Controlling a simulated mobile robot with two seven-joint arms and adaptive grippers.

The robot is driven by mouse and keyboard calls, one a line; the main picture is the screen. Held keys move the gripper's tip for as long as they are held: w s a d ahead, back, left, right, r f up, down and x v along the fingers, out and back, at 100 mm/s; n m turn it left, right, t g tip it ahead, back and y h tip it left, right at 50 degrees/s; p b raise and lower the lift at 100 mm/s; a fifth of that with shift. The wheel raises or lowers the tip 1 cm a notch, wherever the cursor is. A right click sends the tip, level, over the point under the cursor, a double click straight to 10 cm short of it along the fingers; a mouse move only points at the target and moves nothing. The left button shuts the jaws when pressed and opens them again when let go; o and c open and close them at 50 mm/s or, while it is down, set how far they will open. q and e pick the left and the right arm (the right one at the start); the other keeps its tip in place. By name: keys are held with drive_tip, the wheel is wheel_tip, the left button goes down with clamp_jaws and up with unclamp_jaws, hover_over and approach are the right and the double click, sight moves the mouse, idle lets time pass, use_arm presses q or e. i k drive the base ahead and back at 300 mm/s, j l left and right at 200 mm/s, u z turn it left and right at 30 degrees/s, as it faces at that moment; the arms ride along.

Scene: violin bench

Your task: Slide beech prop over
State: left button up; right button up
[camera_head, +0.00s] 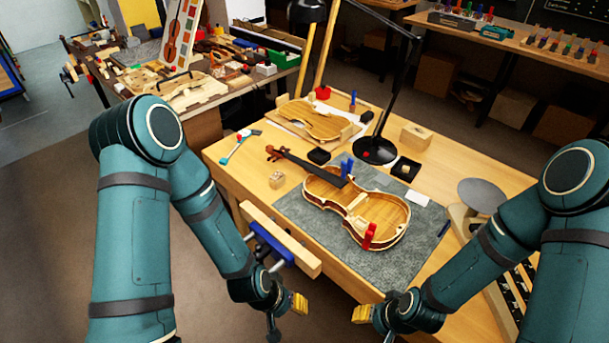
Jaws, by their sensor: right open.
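An open violin body (385,205) without its top lies on a grey mat (318,228), its neck pointing to the back left. A pale wooden piece (356,204) sits inside the body; it may be the beech prop, but I cannot tell for sure. A small pale wooden block (277,180) stands left of the violin. My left gripper (299,303) hangs in front of the bench's front edge, apart from everything; its jaw opening is unclear. My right gripper (365,314) is open and empty near the bench's front edge, short of the violin.
A red clamp (369,236) and a blue clamp (347,167) are on the violin. A black lamp base (374,150) and a wooden box (416,137) stand behind it. A wooden vise (280,238) juts from the front edge. A round grey disc (482,195) stands at right.

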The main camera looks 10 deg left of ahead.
sight(277, 180)
drive_tip(key=z, duration=0.35)
drive_tip(key=j+z, duration=0.75)
drive_tip(key=z, duration=0.15)
drive_tip(key=k+j+z, duration=0.1)
drive_tip(key=j, duration=0.2)
drive_tip(key=k+j+z, duration=0.1)
drive_tip(key=j, duration=0.2)
drive_tip(key=k+j+z, duration=0.1)
drive_tip(key=k+j, duration=0.1)
drive_tip(key=j, duration=0.1)
